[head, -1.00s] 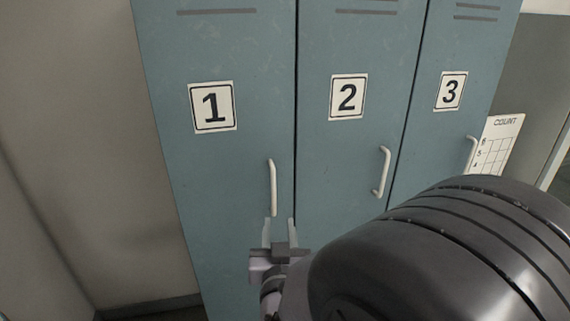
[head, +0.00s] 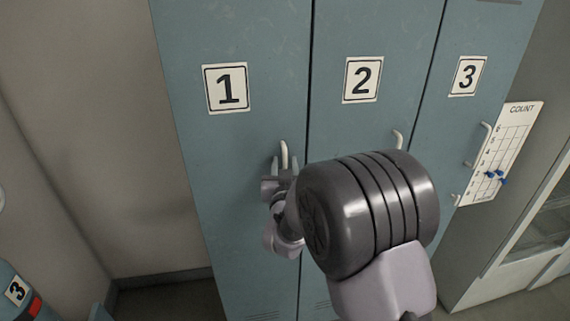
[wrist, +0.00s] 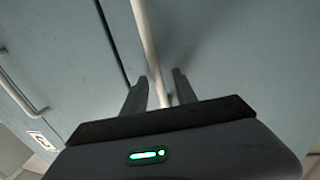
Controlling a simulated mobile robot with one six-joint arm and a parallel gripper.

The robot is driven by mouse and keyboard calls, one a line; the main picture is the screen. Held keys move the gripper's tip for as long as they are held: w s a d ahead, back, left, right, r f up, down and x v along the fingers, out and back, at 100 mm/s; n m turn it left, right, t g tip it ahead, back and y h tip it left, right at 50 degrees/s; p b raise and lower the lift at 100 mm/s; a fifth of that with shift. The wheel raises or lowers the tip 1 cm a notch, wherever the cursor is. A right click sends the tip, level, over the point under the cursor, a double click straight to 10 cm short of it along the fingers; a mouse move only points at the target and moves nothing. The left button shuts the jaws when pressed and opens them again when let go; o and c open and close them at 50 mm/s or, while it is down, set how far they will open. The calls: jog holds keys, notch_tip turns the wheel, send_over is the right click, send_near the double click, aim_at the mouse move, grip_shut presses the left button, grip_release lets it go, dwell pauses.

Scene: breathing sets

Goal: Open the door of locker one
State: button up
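The door of locker one (head: 216,150) is blue-grey, carries a white "1" label (head: 228,89) and looks closed, flush with its neighbour. Its white vertical bar handle (head: 284,156) is near the door's right edge. My gripper (head: 285,165) is at the handle, and my arm hides the handle's lower part in the head view. In the wrist view the handle (wrist: 148,45) runs between the two fingers of my gripper (wrist: 160,88). The fingers are apart, with a visible gap on each side of the bar. Whether either finger touches it cannot be told.
Lockers two (head: 362,79) and three (head: 467,76) stand closed to the right, with similar handles. A white count chart (head: 508,140) hangs farther right, beside a cabinet (head: 540,235). A blue object labelled 3 (head: 17,290) is at lower left.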

grip_shut()
dwell(1.4)
